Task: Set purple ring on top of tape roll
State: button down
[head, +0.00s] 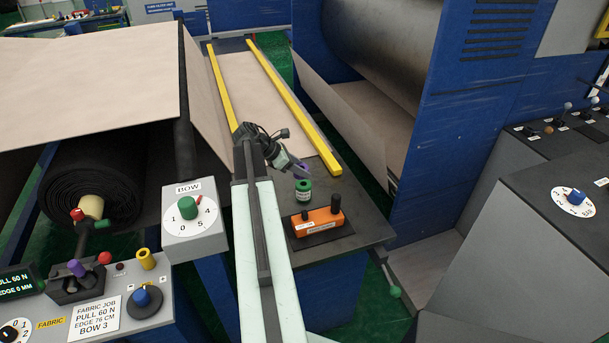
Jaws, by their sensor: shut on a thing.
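A small green roll with a white label (304,191), which looks like the tape roll, stands upright on the dark end of the table, behind an orange block. My gripper (300,172) reaches in from the left, just above and behind the green roll. It is shut on the purple ring (300,168), of which only a small part shows between the fingers. The ring appears very close to the roll's top. I cannot tell whether they touch.
The orange block (320,222) with two black knobs sits on a dark mat in front of the roll. Yellow rails (294,107) run along the table (360,212). A blue machine stands to the right, and control panels with knobs lie at left and right.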

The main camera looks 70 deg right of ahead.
jog(key=f+b, duration=0.2)
jog(key=d+f+b, duration=0.1)
jog(key=f+b, duration=0.1)
jog(key=shift+s+d, duration=0.15)
jog(key=shift+s, duration=0.05)
jog(key=shift+r, duration=0.15)
jog(key=shift+f+b, duration=0.45)
jog(key=shift+f, duration=0.2)
jog(key=c, duration=0.7)
grip_release()
jog(key=shift+r, duration=0.1)
